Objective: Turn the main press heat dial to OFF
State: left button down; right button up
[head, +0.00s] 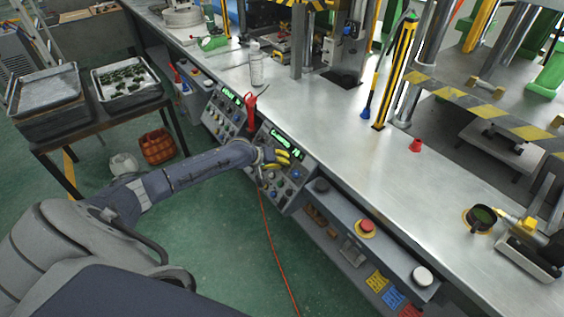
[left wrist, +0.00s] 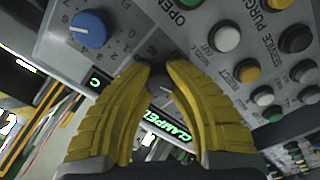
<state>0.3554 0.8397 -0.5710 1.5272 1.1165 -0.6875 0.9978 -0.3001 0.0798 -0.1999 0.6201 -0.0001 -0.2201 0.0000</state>
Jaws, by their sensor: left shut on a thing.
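My left gripper (head: 278,158), with yellow fingers, reaches the tilted control panel (head: 291,179) at the bench's front edge. In the left wrist view the fingertips (left wrist: 158,74) close on a small dark dial (left wrist: 161,88) with a light mark. The fingers hide much of this dial, and its setting and label cannot be read. A blue dial (left wrist: 90,29) with markings around it is apart from the fingers, at upper left. A green lit display (left wrist: 168,128) sits beside the held dial, partly behind the fingers. My right gripper is not in view.
Several white, dark and yellow buttons (left wrist: 247,72) are close to the right finger. A second panel (head: 226,112) with a red-handled tool (head: 251,108) stands to the left. A red emergency button (head: 367,227) lies right.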

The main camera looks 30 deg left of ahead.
pick_arm(q)
jog(key=shift+f+n, duration=0.1)
jog(key=shift+n, duration=1.2)
jog(key=c, duration=1.4)
grip_release()
jog(key=v, duration=1.2)
